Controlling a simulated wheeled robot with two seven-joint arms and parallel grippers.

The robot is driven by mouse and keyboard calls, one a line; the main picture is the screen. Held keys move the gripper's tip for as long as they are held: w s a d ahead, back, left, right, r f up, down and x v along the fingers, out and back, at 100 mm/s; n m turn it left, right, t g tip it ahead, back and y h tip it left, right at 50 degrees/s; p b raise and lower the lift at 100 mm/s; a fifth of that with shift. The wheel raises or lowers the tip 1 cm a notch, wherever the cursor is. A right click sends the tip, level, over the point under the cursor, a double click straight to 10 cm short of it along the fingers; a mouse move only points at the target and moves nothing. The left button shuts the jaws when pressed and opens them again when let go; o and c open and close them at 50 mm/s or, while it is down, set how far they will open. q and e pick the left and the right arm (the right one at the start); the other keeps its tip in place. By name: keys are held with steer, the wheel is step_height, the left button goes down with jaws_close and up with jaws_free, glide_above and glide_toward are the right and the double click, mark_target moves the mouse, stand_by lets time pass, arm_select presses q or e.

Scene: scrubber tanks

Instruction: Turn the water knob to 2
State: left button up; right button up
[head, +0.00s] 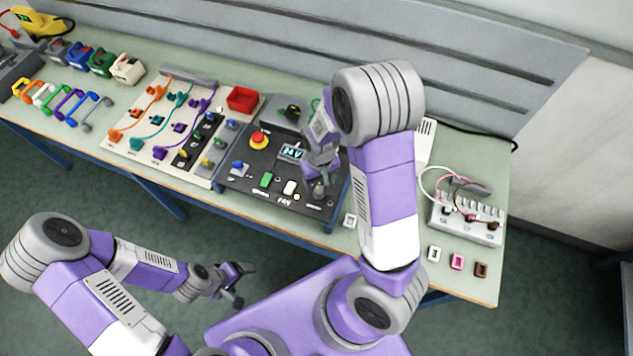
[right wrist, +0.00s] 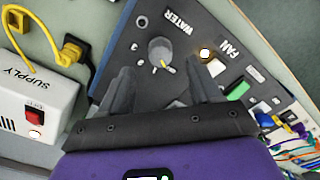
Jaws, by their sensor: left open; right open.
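The water knob (right wrist: 161,52) is a round grey dial with a yellow mark at its edge, next to the printed WATER label (right wrist: 176,21) on the dark control panel (right wrist: 140,80). My right gripper (right wrist: 163,78) is open, its two fingers pointing at the panel on either side of the knob in the right wrist view; I cannot tell whether they touch it. In the head view my right gripper (head: 319,189) is over the right part of the panel (head: 234,181) and hides the knob. My left gripper (head: 241,284) is open and empty over the floor. Numbers around the knob are not readable.
A lit button (right wrist: 205,53) marked FAN and a green switch (right wrist: 238,91) lie right of the knob. A red emergency button (head: 259,140) is on the panel. A white supply box (right wrist: 35,105) with yellow plugs stands close by. A cable board (head: 466,220) is farther right.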

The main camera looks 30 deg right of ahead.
mark_target(319, 189)
step_height(319, 189, down, 5)
stand_by(0.4)
steer(key=c, duration=1)
steer(key=shift+c, duration=0.2)
